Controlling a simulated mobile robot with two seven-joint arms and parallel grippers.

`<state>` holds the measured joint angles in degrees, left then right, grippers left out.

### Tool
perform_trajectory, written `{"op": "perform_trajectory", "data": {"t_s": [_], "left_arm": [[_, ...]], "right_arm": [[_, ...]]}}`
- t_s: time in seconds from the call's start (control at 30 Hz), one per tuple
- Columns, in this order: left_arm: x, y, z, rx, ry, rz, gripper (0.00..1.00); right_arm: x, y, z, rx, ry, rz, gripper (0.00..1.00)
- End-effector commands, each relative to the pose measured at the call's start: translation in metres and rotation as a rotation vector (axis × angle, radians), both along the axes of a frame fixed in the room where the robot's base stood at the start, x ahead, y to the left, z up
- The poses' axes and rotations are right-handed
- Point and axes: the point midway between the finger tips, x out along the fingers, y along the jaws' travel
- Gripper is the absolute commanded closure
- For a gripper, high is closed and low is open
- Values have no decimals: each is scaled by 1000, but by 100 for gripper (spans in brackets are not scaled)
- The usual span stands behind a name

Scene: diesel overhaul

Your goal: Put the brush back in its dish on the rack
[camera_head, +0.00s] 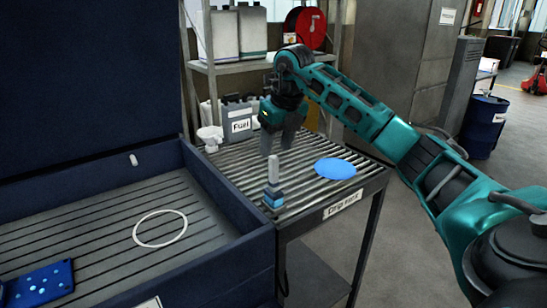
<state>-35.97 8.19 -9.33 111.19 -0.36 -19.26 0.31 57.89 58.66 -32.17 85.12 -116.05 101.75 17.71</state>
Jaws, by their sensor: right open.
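The brush (273,188) appears to be the upright piece with a grey handle and a blue and dark lower part, at the near left edge of the slatted drip rack (318,196). A flat blue disc (335,168), which looks like the dish, lies on the rack to the right of the brush, apart from it, with nothing on it. My right gripper (276,146) is open, pointing down just above the grey handle. From this angle I cannot tell whether the fingertips overlap the handle's top. My left gripper is out of view.
A deep blue bin (236,260) adjoins the rack on the left, holding a white ring (160,228) and a blue plate with light spots (40,283). A Fuel can (240,123) and a white funnel-like piece (210,136) stand at the rack's back.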

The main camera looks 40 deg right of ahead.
Motion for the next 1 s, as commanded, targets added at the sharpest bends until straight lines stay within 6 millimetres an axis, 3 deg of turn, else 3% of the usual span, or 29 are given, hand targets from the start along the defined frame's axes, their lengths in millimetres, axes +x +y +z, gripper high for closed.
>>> {"op": "perform_trajectory", "data": {"t_s": [0.1, 0.3, 1.0], "left_arm": [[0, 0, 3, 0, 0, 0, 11], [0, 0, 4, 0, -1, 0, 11], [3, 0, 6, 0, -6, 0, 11]], "right_arm": [[-6, 0, 26, -1, -5, -1, 49], [-13, 1, 48, 0, -2, -1, 49], [-15, 2, 52, 0, 0, -1, 49]]}}
